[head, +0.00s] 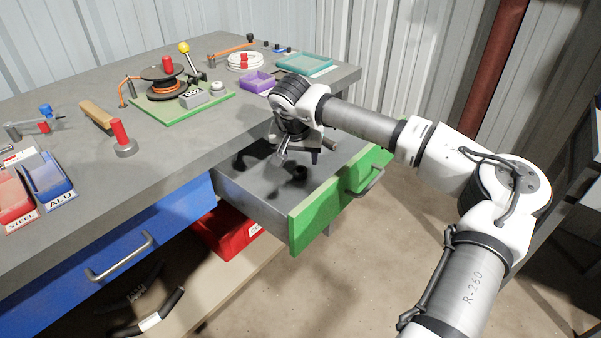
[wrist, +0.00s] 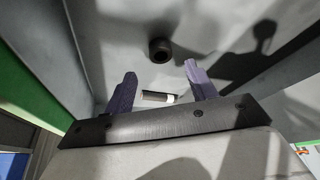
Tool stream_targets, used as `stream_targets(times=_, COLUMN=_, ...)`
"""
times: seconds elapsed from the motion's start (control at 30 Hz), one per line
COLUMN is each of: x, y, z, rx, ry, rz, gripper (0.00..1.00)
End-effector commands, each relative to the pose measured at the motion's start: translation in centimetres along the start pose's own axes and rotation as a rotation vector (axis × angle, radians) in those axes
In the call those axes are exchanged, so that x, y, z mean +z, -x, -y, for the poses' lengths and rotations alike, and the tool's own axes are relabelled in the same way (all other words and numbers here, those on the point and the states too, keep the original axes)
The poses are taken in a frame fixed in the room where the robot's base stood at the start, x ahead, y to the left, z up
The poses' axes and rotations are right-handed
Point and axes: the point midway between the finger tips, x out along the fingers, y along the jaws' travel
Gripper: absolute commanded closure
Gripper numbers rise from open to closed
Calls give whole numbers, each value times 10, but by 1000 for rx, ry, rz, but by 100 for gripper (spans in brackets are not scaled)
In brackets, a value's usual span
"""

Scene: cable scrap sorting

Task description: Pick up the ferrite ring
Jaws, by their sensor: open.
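The dark ferrite ring (wrist: 160,49) lies on the grey floor of the open drawer (head: 235,187) in the wrist view. My gripper (wrist: 160,70) is open and empty, its two purple-grey fingers apart. In that picture the ring shows just beyond the fingertips, between their lines, and nothing touches it. A small pale cylinder (wrist: 157,97) shows between the fingers, nearer the gripper base. In the head view my gripper (head: 299,156) is over the drawer, pointing down.
The drawer has a green front (head: 315,215) and grey side walls close around my gripper. The workbench (head: 175,135) above holds a cable reel (head: 163,85), a purple tray (head: 258,82) and a teal tray (head: 305,63). A red bin (head: 225,235) sits below.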

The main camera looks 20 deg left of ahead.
Motion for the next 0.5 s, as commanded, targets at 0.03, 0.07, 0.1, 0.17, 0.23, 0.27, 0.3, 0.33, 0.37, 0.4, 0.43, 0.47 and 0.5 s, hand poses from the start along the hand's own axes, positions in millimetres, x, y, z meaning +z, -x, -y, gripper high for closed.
stream_targets(times=0.03, x=0, y=-4, z=0, rx=-1, ry=0, rz=0, gripper=44)
stream_targets(times=0.07, x=0, y=-5, z=0, rx=-1, ry=1, rz=-1, gripper=44)
stream_targets(times=0.1, x=0, y=-7, z=0, rx=0, ry=1, rz=-1, gripper=44)
stream_targets(times=0.17, x=0, y=-12, z=1, rx=-1, ry=0, rz=0, gripper=44)
stream_targets(times=0.23, x=2, y=-21, z=1, rx=-1, ry=0, rz=3, gripper=44)
stream_targets(times=0.27, x=2, y=-26, z=1, rx=-1, ry=-1, rz=3, gripper=44)
stream_targets(times=0.3, x=2, y=-33, z=1, rx=-1, ry=-2, rz=4, gripper=44)
stream_targets(times=0.33, x=2, y=-37, z=2, rx=-1, ry=-1, rz=3, gripper=44)
stream_targets(times=0.37, x=2, y=-42, z=2, rx=-1, ry=-1, rz=3, gripper=44)
stream_targets(times=0.4, x=2, y=-47, z=2, rx=-2, ry=-1, rz=3, gripper=44)
stream_targets(times=0.43, x=2, y=-50, z=2, rx=-2, ry=-1, rz=1, gripper=44)
stream_targets(times=0.47, x=2, y=-53, z=2, rx=-2, ry=0, rz=0, gripper=44)
stream_targets(times=0.5, x=2, y=-56, z=2, rx=-2, ry=0, rz=0, gripper=44)
